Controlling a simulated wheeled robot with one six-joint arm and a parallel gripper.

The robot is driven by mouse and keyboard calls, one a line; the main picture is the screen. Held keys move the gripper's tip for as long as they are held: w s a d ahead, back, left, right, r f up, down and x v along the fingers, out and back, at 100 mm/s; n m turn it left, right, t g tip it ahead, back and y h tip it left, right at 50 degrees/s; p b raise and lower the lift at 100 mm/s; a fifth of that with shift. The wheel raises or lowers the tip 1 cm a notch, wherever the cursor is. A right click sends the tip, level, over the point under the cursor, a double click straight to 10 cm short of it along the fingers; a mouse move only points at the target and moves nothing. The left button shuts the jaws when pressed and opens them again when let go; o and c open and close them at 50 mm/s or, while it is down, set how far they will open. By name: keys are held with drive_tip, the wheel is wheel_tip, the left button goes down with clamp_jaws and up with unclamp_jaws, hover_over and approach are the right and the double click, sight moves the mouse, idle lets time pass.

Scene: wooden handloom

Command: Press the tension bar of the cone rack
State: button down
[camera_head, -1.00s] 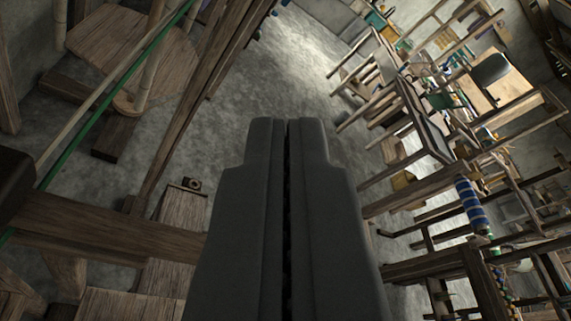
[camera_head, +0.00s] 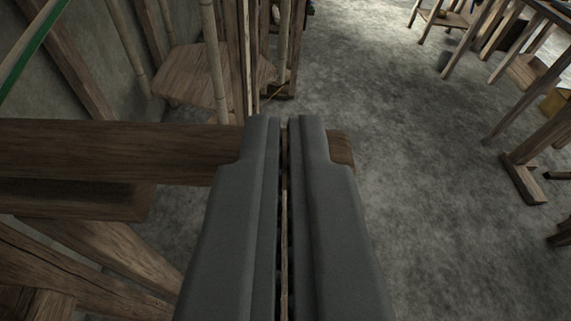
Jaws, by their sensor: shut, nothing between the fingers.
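My gripper (camera_head: 287,120) is shut and empty, pointing away from the camera in the middle of the view. A thick brown wooden beam (camera_head: 110,150) runs across from the left edge and passes behind the fingers. Its rounded end (camera_head: 343,150) shows just right of them. I cannot tell whether the fingers touch it. A wooden stand with pale upright poles and a flat wooden shelf (camera_head: 190,75) is at the upper left. A thin green rod (camera_head: 35,40) crosses the top left corner. I cannot tell which part is the tension bar or which frame is the cone rack.
Slanting timbers (camera_head: 90,255) fill the lower left. Wooden frames and legs (camera_head: 522,178) stand at the right, with a yellowish box (camera_head: 555,103) at the edge. Bare grey concrete floor (camera_head: 410,200) lies open between them.

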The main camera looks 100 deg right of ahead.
drive_tip(key=shift+f, duration=0.55)
drive_tip(key=w+a+r, duration=0.1)
drive_tip(key=a+r, duration=0.6)
drive_tip(key=a, duration=0.2)
drive_tip(key=shift+a+r, duration=0.2)
drive_tip(key=shift+a, duration=0.15)
idle(0.5)
